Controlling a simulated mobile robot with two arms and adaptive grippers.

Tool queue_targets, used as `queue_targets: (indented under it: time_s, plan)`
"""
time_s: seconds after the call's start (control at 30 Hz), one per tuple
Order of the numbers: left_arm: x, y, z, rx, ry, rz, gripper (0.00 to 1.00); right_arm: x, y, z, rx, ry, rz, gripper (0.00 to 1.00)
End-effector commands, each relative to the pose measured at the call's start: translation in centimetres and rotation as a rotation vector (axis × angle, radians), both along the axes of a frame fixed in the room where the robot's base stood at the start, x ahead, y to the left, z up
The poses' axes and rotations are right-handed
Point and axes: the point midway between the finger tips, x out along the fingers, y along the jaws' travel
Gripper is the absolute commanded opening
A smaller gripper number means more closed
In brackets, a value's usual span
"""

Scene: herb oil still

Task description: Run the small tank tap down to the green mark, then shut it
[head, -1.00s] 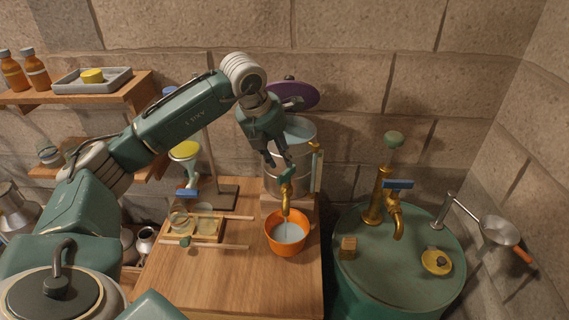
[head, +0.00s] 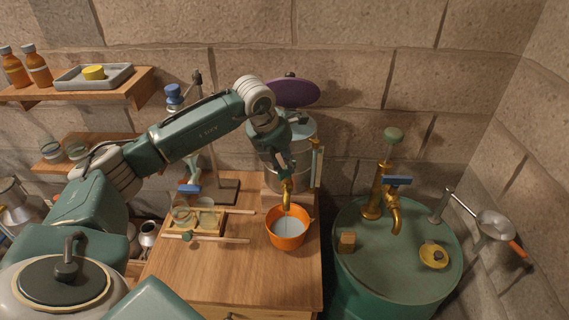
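The small metal tank (head: 300,135) stands at the back of the wooden bench, partly behind my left arm. A sight tube (head: 317,165) with a brass top runs up its right side; I cannot make out a green mark on it. The brass tap (head: 287,198) sticks out at the tank's lower front, above an orange bowl (head: 288,240) holding pale water. A faint stream seems to fall from the spout. My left gripper (head: 285,172) is at the tap's handle, which it mostly hides; whether the fingers are closed on it cannot be told. My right gripper is out of view.
A green drum (head: 400,270) with its own brass tap (head: 394,215) stands right of the bench. A wooden rack with glass dishes (head: 208,222) lies left of the bowl. A purple disc (head: 292,93) is behind the tank. The bench front (head: 235,275) is clear.

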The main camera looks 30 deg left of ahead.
Motion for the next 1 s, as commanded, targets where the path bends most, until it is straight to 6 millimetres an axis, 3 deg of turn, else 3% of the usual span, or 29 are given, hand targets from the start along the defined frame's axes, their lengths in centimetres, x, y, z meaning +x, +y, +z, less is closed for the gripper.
queue_targets:
  time_s: [0.37, 1.0]
  plan:
    - [0.1, 0.1, -0.1, -0.001, -0.003, -0.099, 0.0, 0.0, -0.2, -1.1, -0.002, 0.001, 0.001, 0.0]
    - [0.6, 0.3, 0.2, -0.003, -0.006, -0.657, 0.0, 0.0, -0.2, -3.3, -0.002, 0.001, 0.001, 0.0]
